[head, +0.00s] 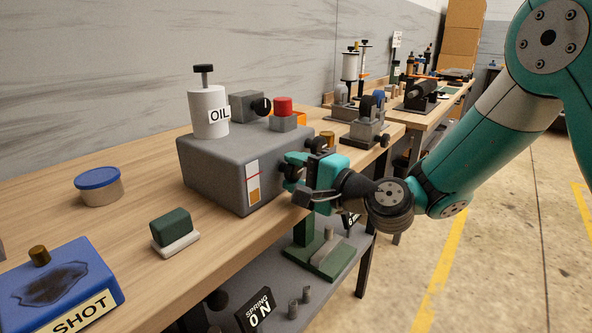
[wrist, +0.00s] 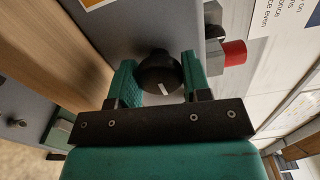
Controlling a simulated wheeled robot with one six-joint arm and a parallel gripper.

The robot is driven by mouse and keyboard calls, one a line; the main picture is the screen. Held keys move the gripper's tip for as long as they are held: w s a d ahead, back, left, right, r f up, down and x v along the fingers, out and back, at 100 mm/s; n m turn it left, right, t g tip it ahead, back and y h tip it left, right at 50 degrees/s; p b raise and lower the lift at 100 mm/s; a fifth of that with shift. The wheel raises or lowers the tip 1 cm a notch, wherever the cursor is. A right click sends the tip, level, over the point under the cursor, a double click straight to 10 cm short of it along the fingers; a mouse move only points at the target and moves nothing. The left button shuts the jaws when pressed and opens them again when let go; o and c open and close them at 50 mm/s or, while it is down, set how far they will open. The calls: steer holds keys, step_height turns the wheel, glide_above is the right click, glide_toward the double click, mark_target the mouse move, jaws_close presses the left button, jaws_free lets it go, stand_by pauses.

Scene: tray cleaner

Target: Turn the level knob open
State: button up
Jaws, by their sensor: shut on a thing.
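The grey cleaner box (head: 215,175) stands on the wooden bench. Its front face carries a white level strip (head: 253,183) with an orange-brown lower part. My gripper (head: 290,170) is at the box's right side. In the wrist view my gripper (wrist: 158,78) has its green fingers on either side of a round black knob (wrist: 160,70) and is shut on it. The knob sits on the grey box face and shows a short white mark, slightly tilted, on the side toward the gripper. In the head view my gripper mostly hides the knob.
A white OIL bottle (head: 208,112), a grey block with a black knob (head: 248,107) and a red button (head: 283,105) are on top of the box. A blue-lidded tub (head: 99,186), a green brush (head: 174,229) and a blue SHOT box (head: 62,287) stand left. Bench fixtures (head: 365,128) stand behind.

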steer(key=o, duration=0.9)
steer(key=shift+o, duration=0.2)
steer(key=b+v, duration=1.1)
steer(key=v, duration=0.6)
steer(key=shift+d, duration=0.25)
steer(key=shift+s+f, duration=0.1)
steer(key=shift+s, duration=0.05)
